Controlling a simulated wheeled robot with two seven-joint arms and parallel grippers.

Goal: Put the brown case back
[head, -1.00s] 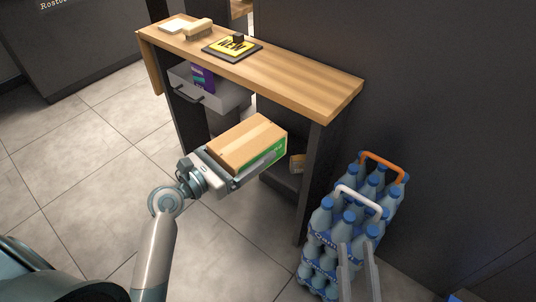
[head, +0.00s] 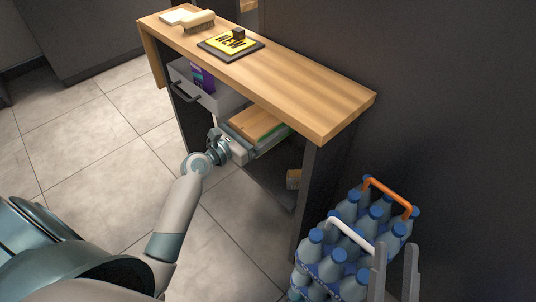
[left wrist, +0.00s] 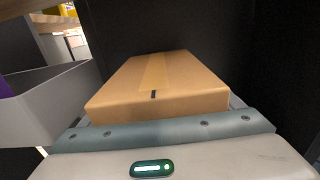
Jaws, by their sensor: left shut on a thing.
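The brown case (head: 256,122) is a taped cardboard box with a green patch on its side. It is held level inside the open bay of the counter (head: 300,90), under the wooden top, which hides part of it. It also shows in the left wrist view (left wrist: 158,82), with the bay's dark walls around it. My left gripper (head: 262,141) is shut on the case, reaching in from the front. Whether the case touches a shelf cannot be seen. My right gripper (head: 395,268) is at the lower right, its two fingers apart and empty, in front of the bottles.
An open grey drawer (head: 183,86) holding a purple box is left of the case. A small carton (head: 294,179) sits lower in the bay. Blue bottle packs (head: 325,262) stand on the floor at right. A brush (head: 198,21) and a NEW sign (head: 229,43) lie on top.

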